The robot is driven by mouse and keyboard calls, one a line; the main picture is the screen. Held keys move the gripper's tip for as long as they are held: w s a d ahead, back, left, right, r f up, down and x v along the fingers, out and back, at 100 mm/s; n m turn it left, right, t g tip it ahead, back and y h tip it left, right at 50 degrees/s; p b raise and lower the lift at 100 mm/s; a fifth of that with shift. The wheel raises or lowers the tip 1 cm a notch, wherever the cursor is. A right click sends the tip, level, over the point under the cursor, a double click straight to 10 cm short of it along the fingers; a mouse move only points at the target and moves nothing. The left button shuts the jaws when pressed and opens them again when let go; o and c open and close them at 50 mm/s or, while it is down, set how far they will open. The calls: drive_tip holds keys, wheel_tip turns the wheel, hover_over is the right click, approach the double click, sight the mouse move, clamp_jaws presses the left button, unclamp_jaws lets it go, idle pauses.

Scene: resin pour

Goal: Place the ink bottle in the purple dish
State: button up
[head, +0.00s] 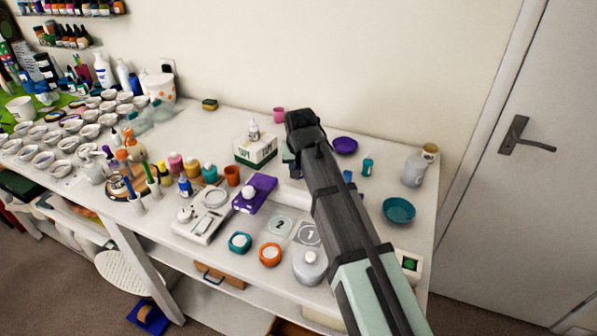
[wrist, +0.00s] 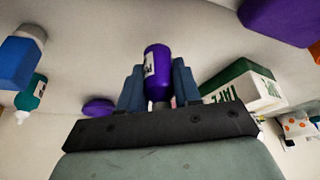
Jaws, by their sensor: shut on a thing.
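The ink bottle (wrist: 157,75) is purple with a white label. In the wrist view it sits between the two fingers of my gripper (wrist: 158,80), which is shut on it. The purple dish (head: 345,145) is a small round dish near the back of the table, to the right of my gripper. It also shows in the wrist view (wrist: 98,106), left of the fingers and apart from the bottle.
A pink cup (head: 279,114) is behind. A teal dish (head: 398,210), a small teal bottle (head: 367,167) and a grey jar (head: 419,167) are to the right.

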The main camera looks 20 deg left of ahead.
drive_tip(key=shift+f, duration=1.1)
drive_tip(key=shift+f, duration=0.15)
drive_tip(key=o, duration=1)
drive_tip(key=v, duration=1.1)
drive_tip(key=shift+s+r, duration=0.1)
drive_tip(key=shift+r, duration=0.25)
drive_tip(key=shift+o, duration=0.5)
drive_tip(key=shift+s+r, duration=0.1)
drive_tip(key=shift+r, duration=0.2)
